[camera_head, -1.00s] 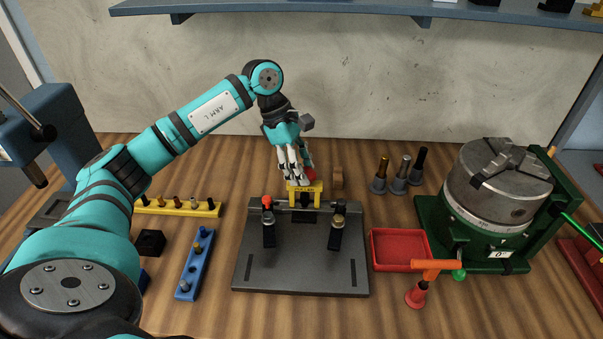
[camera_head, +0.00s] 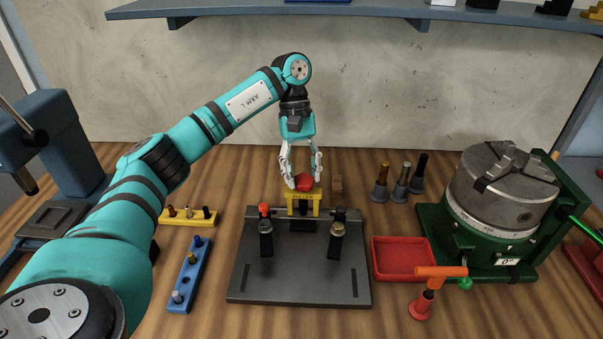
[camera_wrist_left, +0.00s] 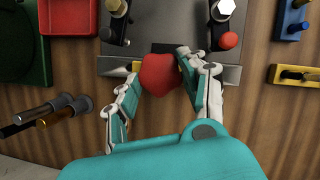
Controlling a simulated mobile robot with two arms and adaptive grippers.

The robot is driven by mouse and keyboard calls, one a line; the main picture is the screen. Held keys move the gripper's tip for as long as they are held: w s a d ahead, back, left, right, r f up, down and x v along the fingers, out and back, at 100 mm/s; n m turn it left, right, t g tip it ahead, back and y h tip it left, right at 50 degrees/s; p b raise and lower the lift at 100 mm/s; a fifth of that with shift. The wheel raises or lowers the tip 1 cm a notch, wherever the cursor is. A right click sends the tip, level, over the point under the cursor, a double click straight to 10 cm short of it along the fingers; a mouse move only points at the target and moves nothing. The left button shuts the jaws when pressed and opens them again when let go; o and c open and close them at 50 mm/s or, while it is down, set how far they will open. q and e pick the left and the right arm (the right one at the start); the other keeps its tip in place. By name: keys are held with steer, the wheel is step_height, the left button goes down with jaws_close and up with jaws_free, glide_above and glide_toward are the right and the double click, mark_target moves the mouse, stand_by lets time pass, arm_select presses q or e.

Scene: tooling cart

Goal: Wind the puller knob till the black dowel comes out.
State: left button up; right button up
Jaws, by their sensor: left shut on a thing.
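The red puller knob (camera_head: 304,184) sits on top of the yellow puller frame (camera_head: 303,202) at the back edge of a dark plate (camera_head: 298,275). My left gripper (camera_head: 303,182) reaches down from above and is shut on the knob, with a finger on either side. In the left wrist view the knob (camera_wrist_left: 159,74) shows between the two fingertips. The black dowel cannot be made out; the area under the puller is dark. My right gripper is not in view.
Two clamps, one with a red top (camera_head: 265,230) and one with a brass part (camera_head: 338,237), stand on the plate. A red tray (camera_head: 403,259) and a green-based chuck (camera_head: 500,195) are at right. Blue (camera_head: 189,275) and yellow (camera_head: 189,217) pin racks are at left.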

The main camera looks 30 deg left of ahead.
arm_select(q)
steer(key=shift+m, duration=0.8)
steer(key=o, duration=1.2)
steer(key=shift+g, duration=0.3)
